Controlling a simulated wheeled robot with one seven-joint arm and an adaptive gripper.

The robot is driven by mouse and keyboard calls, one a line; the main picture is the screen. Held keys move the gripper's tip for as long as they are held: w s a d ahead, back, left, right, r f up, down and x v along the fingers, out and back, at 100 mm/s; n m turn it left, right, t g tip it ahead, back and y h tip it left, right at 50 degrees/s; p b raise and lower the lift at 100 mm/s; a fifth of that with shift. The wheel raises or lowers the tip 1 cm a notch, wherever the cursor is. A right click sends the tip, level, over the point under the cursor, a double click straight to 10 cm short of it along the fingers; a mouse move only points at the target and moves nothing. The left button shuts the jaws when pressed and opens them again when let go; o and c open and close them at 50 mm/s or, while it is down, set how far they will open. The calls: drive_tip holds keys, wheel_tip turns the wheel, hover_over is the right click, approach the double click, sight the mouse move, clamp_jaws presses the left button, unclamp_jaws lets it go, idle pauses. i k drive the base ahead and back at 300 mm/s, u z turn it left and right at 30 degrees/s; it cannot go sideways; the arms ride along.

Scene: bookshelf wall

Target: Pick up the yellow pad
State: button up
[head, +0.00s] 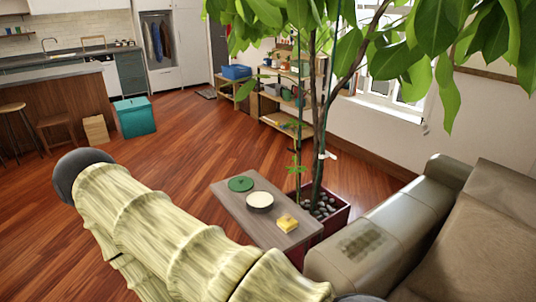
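The yellow pad (287,224) is a small yellow block-like thing lying on the near right part of a narrow grey-brown table (246,222). It sits to the right of and nearer than a round cream-topped dish (260,201) with a dark side, apart from it. A flat green disc (241,184) lies at the table's far left. My gripper is not in view. A large pale ribbed form, which looks like my own arm, fills the lower left and lies to the left of the table.
A potted tree (318,190) with dark stones in its pot stands right behind the table, with leaves hanging across the top. An olive sofa (390,235) is at the right. A teal bin (135,116) and shelves (290,100) stand farther back. Open wooden floor lies left of the table.

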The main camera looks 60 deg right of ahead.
sight(286, 223)
drive_tip(key=i, duration=0.75)
drive_tip(key=z, duration=1.95)
